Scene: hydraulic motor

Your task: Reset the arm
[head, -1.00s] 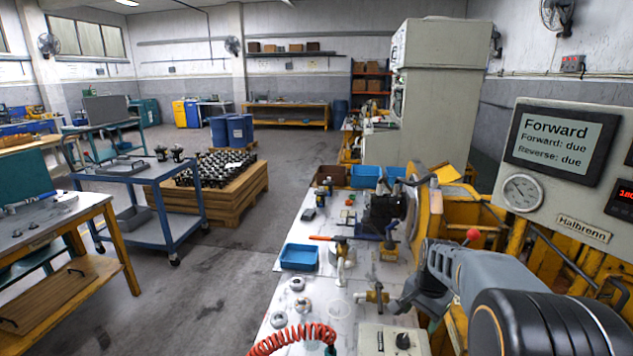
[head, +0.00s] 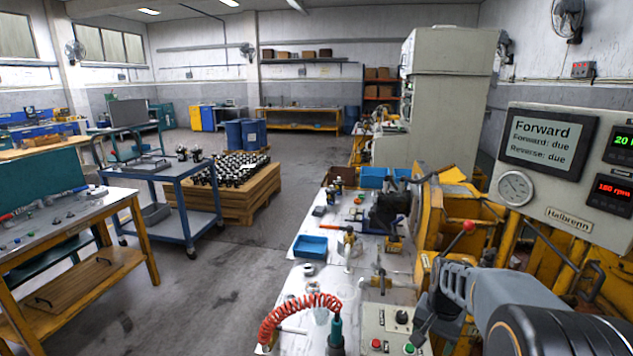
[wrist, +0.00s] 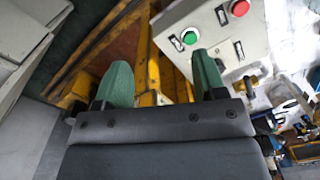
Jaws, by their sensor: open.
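My gripper (head: 428,318) is at the lower right of the head view, beside the yellow machine frame. In the wrist view its two green fingertips (wrist: 163,76) stand apart with nothing between them. A small control box (head: 390,320) with a red and a green button lies just left of the gripper on the white bench. In the wrist view the control box (wrist: 212,50) is beyond the right fingertip, with the green button (wrist: 190,36) close to it. I cannot tell whether they touch.
A panel (head: 555,212) at the right reads "Forward: due, Reverse: due". A red-knobbed lever (head: 467,227) rises near my arm. A coiled red hose (head: 300,308), a blue tray (head: 310,246) and small tools sit on the bench (head: 335,275).

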